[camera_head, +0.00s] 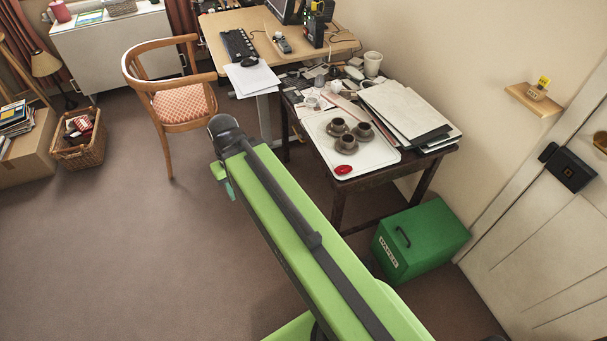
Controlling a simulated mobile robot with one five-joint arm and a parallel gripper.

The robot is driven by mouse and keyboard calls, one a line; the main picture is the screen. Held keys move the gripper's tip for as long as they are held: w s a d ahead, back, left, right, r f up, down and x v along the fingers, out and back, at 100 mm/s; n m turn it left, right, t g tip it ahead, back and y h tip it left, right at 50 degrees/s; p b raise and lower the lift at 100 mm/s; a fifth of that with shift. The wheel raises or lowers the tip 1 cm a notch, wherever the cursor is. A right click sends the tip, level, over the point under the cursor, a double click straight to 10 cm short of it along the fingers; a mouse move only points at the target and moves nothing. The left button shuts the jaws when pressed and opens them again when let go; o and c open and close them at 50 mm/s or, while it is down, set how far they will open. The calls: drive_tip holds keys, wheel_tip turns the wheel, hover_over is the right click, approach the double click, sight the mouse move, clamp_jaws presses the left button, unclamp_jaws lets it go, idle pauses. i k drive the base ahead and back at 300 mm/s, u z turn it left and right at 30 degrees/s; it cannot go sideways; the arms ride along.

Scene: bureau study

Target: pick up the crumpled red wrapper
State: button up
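A small red item (343,170) lies at the near edge of a white tray (375,163) on the dark side table. It is the only red thing on that table and looks like a rounded red blob. At this size I cannot make out folds that would show it is the crumpled wrapper. My green arm reaches up from the bottom, its dark end left of the table and apart from the red item. A small teal part shows beside the arm's end. I cannot make out gripper fingers or whether they hold anything.
Several dark cups (338,126) on saucers stand on the tray behind the red item. Papers (405,107) and a white mug (372,63) crowd the table (370,181). A green box (421,238) stands below right.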

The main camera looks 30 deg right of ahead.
sight(343, 169)
drive_tip(key=u, duration=1.8)
drive_tip(key=k, duration=1.2)
drive_tip(key=z, duration=0.6)
drive_tip(key=i, duration=1.05)
drive_tip(key=u, duration=0.15)
